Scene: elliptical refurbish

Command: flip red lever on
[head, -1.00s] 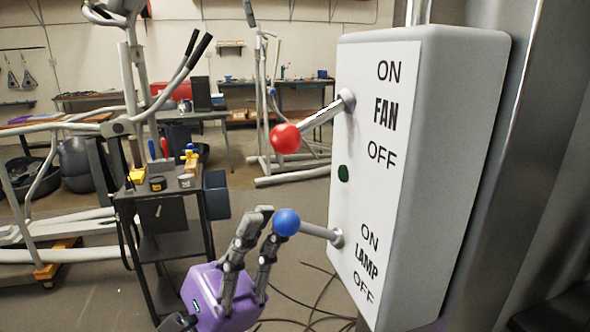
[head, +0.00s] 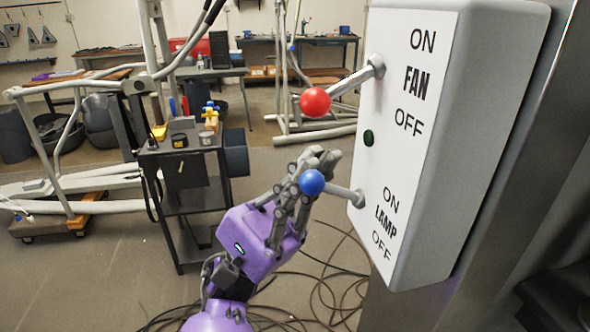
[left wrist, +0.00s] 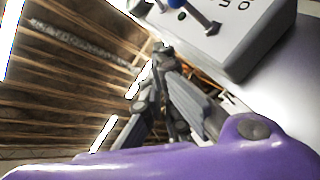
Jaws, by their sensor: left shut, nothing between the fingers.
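The red lever (head: 315,102) has a red ball on a metal shaft. It sticks out from the FAN part of the switch box (head: 405,150) and tilts down from its pivot, on the OFF side. My left gripper (head: 322,160) is shut and empty, with its fingertips below the red ball. It is close to the blue lever (head: 312,182), whose ball covers part of the fingers. I cannot tell whether they touch. In the left wrist view the shut fingers (left wrist: 162,50) point towards the box (left wrist: 245,40). My right gripper is not in view.
The blue lamp lever sits below the red one and tilts slightly up. A small green button (head: 368,138) is between them. A cart with tools (head: 190,160) and exercise machines stand behind. Cables (head: 330,280) lie on the floor. The space left of the red ball is clear.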

